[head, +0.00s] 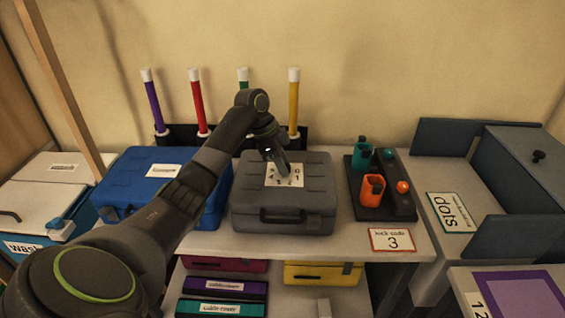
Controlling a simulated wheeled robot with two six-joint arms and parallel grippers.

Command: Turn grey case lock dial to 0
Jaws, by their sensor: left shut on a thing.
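The grey case (283,222) lies shut on the table, with its handle toward me. A white number plate (299,172) is on its lid, with a few digits showing around the gripper. My left gripper (287,178) reaches down from above onto the middle of this plate and is shut on the lock dial there. The fingers cover the dial, so I cannot read where it points. My right gripper is not in view.
A blue case (150,199) stands close on the left, under my left arm. A black holder (384,204) with orange and teal pieces stands on the right. A card reading "lock code 3" (393,240) is at the front edge. Colored wands (293,105) stand behind.

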